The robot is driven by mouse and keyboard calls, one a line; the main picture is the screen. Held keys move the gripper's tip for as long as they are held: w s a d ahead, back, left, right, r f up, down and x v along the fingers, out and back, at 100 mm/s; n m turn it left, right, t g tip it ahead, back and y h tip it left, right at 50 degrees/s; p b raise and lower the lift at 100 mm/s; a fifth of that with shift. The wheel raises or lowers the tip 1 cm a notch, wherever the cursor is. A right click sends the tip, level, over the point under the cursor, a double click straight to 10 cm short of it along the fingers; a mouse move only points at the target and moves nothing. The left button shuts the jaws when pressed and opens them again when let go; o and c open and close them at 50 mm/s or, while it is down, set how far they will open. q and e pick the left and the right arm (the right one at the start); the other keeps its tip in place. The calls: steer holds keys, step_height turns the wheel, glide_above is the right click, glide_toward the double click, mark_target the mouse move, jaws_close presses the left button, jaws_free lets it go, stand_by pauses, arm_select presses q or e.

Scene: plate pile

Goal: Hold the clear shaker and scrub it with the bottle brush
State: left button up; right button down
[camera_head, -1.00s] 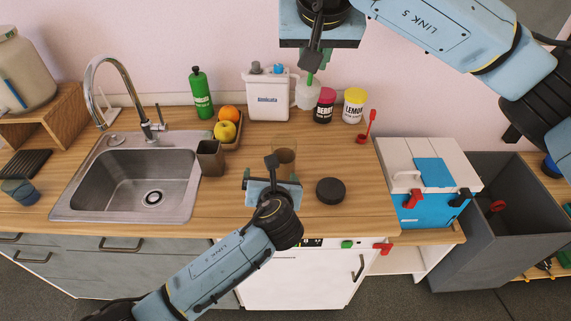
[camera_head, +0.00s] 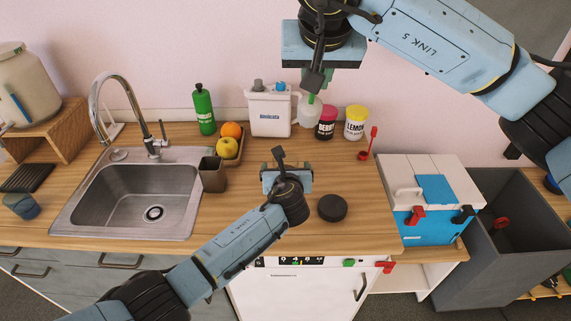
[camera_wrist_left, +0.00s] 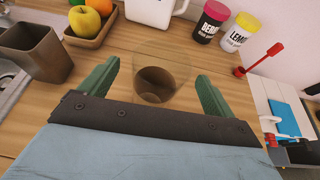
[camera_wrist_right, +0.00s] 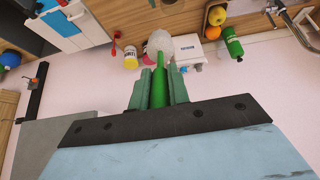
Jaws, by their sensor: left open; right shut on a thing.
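The clear shaker (camera_wrist_left: 155,86) stands on the wooden counter in the left wrist view. My left gripper (camera_wrist_left: 157,74) is open, with a green finger on either side of the shaker. In the head view my left gripper (camera_head: 286,170) hides the shaker. My right gripper (camera_wrist_right: 159,72) is shut on the green handle of the bottle brush (camera_wrist_right: 159,90). The brush's pale bristle head (camera_wrist_right: 163,43) points away from the fingers. In the head view this head (camera_head: 309,112) hangs down near the back of the counter, apart from the shaker.
A brown cup (camera_head: 212,175) and a fruit tray (camera_head: 231,158) stand left of the left gripper. A black disc (camera_head: 332,207) lies to its right. A white jug (camera_head: 270,112), BERRY tub (camera_head: 326,122) and LEMON tub (camera_head: 356,122) line the back. The sink (camera_head: 134,196) is at left.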

mark_target(285, 160)
arm_select(q)
steer(key=shift+x, duration=1.45)
steer(key=c, duration=1.1)
steer(key=o, duration=1.1)
steer(key=shift+s, duration=0.1)
